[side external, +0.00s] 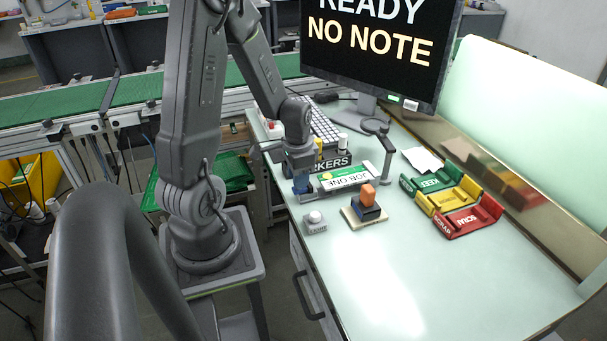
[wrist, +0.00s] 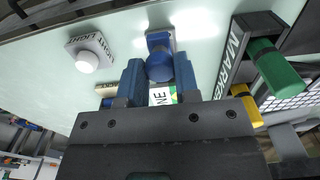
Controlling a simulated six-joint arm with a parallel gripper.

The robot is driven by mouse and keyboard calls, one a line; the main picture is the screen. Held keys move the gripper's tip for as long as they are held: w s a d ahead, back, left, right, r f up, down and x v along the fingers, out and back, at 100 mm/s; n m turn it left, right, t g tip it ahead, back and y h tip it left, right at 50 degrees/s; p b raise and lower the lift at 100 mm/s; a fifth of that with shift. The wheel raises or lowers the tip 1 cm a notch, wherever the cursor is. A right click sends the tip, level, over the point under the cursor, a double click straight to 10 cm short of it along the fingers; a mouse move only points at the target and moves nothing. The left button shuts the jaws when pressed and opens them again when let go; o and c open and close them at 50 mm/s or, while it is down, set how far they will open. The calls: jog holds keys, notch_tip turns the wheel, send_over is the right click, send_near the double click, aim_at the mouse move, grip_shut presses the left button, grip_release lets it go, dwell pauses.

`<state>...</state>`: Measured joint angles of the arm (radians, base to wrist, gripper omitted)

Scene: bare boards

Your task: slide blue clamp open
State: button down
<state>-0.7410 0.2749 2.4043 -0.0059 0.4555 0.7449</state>
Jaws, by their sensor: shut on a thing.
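The blue clamp (wrist: 160,66) has a rounded knob and a flat base on the pale bench, seen in the wrist view. My gripper (wrist: 158,72) has its two blue fingers on either side of the knob, shut on it. In the side view my gripper (side external: 303,186) is low at the left end of a grey holder that bears a white card reading JOB ONE (side external: 343,180). The clamp cannot be told apart from the blue fingers there. In the wrist view part of the card (wrist: 162,95) shows between the fingers; my gripper body hides the rest.
A white button box (side external: 315,221) and an orange-topped stamp (side external: 368,193) stand in front. A MARKERS holder (side external: 331,164) is close behind my gripper. Green, yellow and red trays (side external: 468,220) lie right. A monitor (side external: 380,45) reads READY NO NOTE. The front right bench is clear.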

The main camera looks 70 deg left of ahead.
jog(key=shift+s, duration=0.2)
jog(key=c, duration=0.8)
grip_release()
jog(key=shift+c, duration=0.2)
notch_tip(320, 180, up, 14)
jog(key=s+d+r+t, duration=0.1)
jog(key=d+r, duration=0.3)
jog(key=d, duration=0.6)
jog(key=s+d+r+t, duration=0.2)
jog(key=d+r+t, duration=0.1)
jog(key=d, duration=0.7)
jog(key=shift+s+d+r+t, duration=0.2)
jog(key=shift+s+r+t, duration=0.15)
jog(key=shift+t, duration=0.45)
